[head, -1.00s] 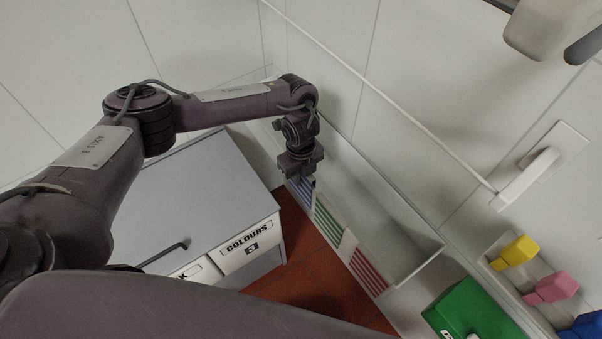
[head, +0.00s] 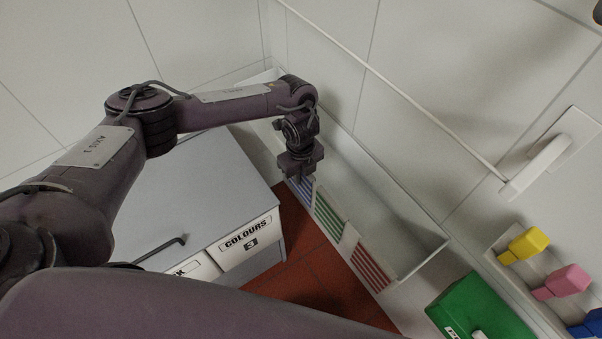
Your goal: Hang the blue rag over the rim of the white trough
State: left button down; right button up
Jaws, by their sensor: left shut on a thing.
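The white trough (head: 407,238) runs along the wall, right of the cabinet. The blue rag (head: 304,189), white with blue stripes, shows at the trough's front rim, just below my left gripper (head: 300,176). My left gripper points down there and is shut on the blue rag. The gripper hides the rag's upper part, so I cannot tell how much lies inside the rim. My right gripper is not in view.
A green-striped rag (head: 329,217) and a red-striped rag (head: 371,269) hang on the trough's front, nearer me. A grey-topped cabinet (head: 205,190) stands left. A green box (head: 478,308) and yellow (head: 524,244) and pink (head: 562,282) items are at the right.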

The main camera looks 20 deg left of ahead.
pick_arm(q)
jog(key=c, duration=1.3)
grip_release()
jog(key=shift+c, duration=0.2)
jog(key=shift+r, duration=0.1)
notch_tip(320, 180, up, 8)
jog(key=shift+f+b, duration=0.15)
jog(key=shift+b, duration=0.15)
jog(key=shift+w+a, duration=0.1)
